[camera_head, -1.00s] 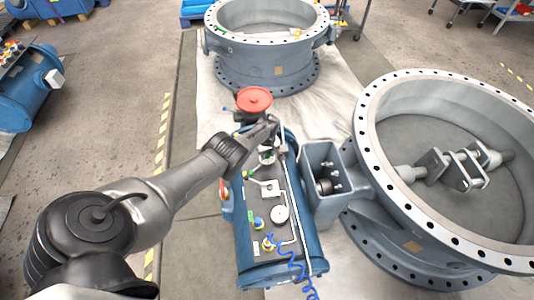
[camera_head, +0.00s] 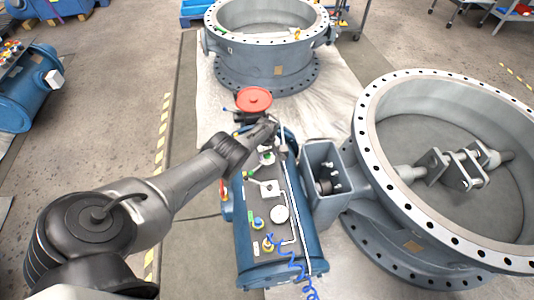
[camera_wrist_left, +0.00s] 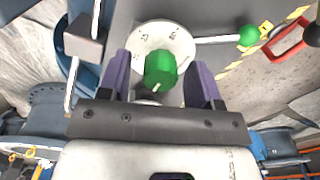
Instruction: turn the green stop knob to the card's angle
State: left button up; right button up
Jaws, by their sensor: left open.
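The green knob (camera_wrist_left: 160,70) stands on a round white dial (camera_wrist_left: 163,40) with printed numbers, in the left wrist view. A pale line marks the knob's top, pointing toward the lower part of that view. My left gripper (camera_wrist_left: 160,76) is open, with one purple finger on each side of the knob and a visible gap on both sides. In the head view my left gripper (camera_head: 270,133) is over the far part of the blue cylindrical panel body (camera_head: 253,268). I cannot make out a readable angle card. My right gripper is not in view.
A lever with a green ball (camera_wrist_left: 249,35) reaches out beside the dial. A red wheel (camera_head: 253,99) stands just beyond the gripper. A large grey valve ring (camera_head: 375,150) is close on the right. A blue coiled hose (camera_head: 290,268) hangs at the panel's near end.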

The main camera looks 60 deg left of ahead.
pick_arm(q)
notch_tip(320, 180, up, 14)
jog(key=p, duration=1.3)
jog(key=shift+f, duration=0.15)
